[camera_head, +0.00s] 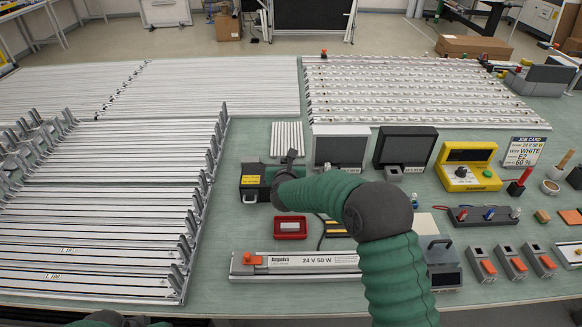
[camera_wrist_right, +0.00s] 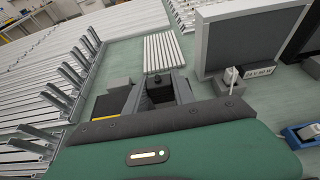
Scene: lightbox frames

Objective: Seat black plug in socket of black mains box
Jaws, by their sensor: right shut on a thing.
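The black mains box (camera_head: 250,196), with a yellow label, sits left of centre on the green bench in the head view. In the right wrist view its yellow label (camera_wrist_right: 104,106) shows left of the fingers. My right gripper (camera_head: 291,160) is at the box's right end, its fingers largely hidden by my arm. In the right wrist view the gripper (camera_wrist_right: 159,92) is shut on a small black piece, the black plug (camera_wrist_right: 160,84). The socket is hidden, and I cannot tell whether the plug touches it. My left gripper is not in view; only a bit of green arm shows at the bottom.
Two grey-screened units (camera_head: 340,146) (camera_head: 405,146) stand right of the box. A red tray (camera_head: 290,228) and a 24 V 50 W strip box (camera_head: 297,263) lie in front. Racks of long profiles (camera_head: 110,210) crowd the left. Some bare bench lies around the red tray.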

